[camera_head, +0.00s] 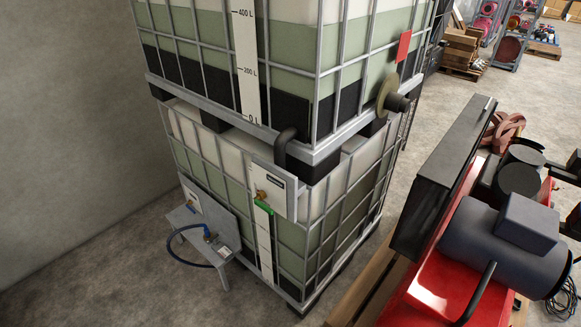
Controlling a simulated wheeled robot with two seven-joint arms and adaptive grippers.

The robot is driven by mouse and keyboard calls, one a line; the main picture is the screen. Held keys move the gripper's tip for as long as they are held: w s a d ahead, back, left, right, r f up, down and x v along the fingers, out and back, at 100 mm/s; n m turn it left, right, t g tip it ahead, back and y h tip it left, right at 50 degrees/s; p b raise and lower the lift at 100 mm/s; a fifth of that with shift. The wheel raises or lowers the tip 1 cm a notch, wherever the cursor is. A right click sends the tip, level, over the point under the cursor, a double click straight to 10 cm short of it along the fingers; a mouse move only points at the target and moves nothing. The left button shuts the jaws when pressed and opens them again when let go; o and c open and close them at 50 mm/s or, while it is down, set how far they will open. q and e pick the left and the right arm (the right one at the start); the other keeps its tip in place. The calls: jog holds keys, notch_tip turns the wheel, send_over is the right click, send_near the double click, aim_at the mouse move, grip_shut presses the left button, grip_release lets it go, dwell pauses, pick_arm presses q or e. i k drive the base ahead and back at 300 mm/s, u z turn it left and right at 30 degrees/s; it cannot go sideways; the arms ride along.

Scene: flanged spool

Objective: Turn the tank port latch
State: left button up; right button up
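Two caged tanks stand stacked, an upper tank (290,60) on a lower tank (340,215), both with pale green liquid behind grey bars. A round tan flange with a dark stub (388,97) sticks out at the upper tank's right side. A red tag (404,46) is above it. On the lower tank's front, a pale panel (278,188) carries a brass fitting (261,194) and a green handle (263,206). I cannot tell which part is the port latch. Neither of my grippers is in view.
A small grey stand (225,250) with a blue hose (178,238) is at the lower left. A red machine with a dark motor (500,240) fills the lower right. Stacked pallets (462,48) and racks are farther back. Bare floor (100,275) lies left.

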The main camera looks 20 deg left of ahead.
aim_at(215, 241)
jog(key=u, duration=2.8)
jog(key=i, duration=2.9)
jog(key=z, duration=3.65)
